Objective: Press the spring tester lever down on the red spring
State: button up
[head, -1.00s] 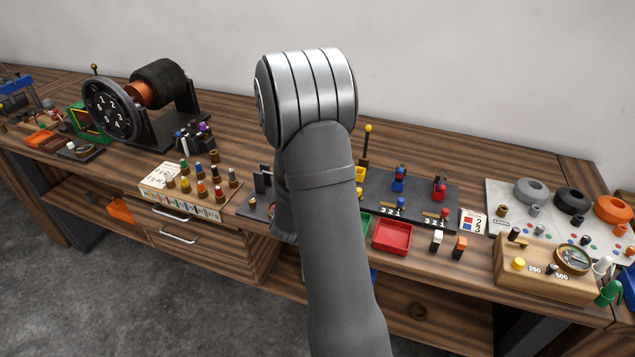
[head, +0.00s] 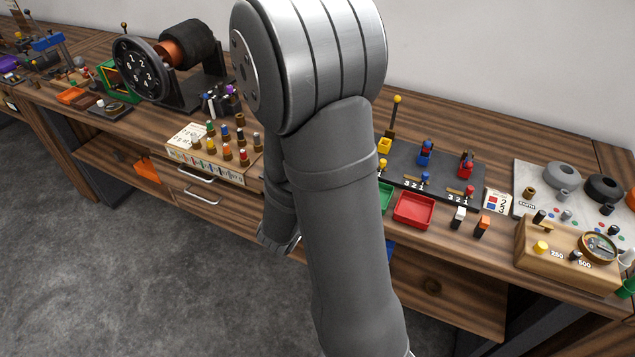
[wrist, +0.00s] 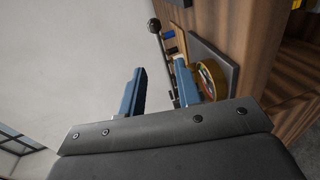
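In the wrist view, my gripper (wrist: 160,82) shows two blue fingers standing apart with nothing between them. Beyond them a dark lever (wrist: 161,48) with a black ball knob rises beside a grey plate (wrist: 213,55) bearing a round brass-rimmed dial (wrist: 211,78). This looks like the spring tester, but I cannot be sure. The right finger overlaps the dial's edge in the picture; contact cannot be told. I cannot make out a red spring. In the head view my arm covers this spot, and my fingers are hidden.
A dark board (head: 408,165) with a yellow-knobbed lever (head: 394,115) stands right of my arm, with a red tray (head: 415,211) in front. A wooden meter box (head: 565,260) is further right. A rack of coloured pegs (head: 205,158) and a dynamo (head: 150,70) stand left.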

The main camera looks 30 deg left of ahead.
jog(key=shift+s+r, duration=0.25)
jog(key=shift+s, duration=1)
jog(key=w+f, duration=0.1)
jog(key=w, duration=0.4)
jog(key=w+f, duration=0.1)
jog(key=w, duration=0.5)
jog(key=w+f, duration=0.1)
jog(key=w, duration=0.5)
jog(key=shift+a+f, duration=0.15)
jog(key=shift+a, duration=0.15)
jog(key=s+r, duration=0.3)
jog(key=s, duration=1.4)
jog(key=w+f, duration=0.1)
jog(key=w, duration=0.4)
jog(key=w+f, duration=0.1)
jog(key=w, duration=0.5)
jog(key=w+f, duration=0.1)
jog(key=w, duration=0.4)
jog(key=shift+w+d, duration=0.1)
jog(key=shift+w, duration=0.2)
jog(key=shift+w+r, duration=0.1)
jog(key=shift+w, duration=0.25)
jog(key=shift+s+r+n, duration=0.1)
jog(key=shift+r+n, duration=0.2)
jog(key=shift+r, duration=0.15)
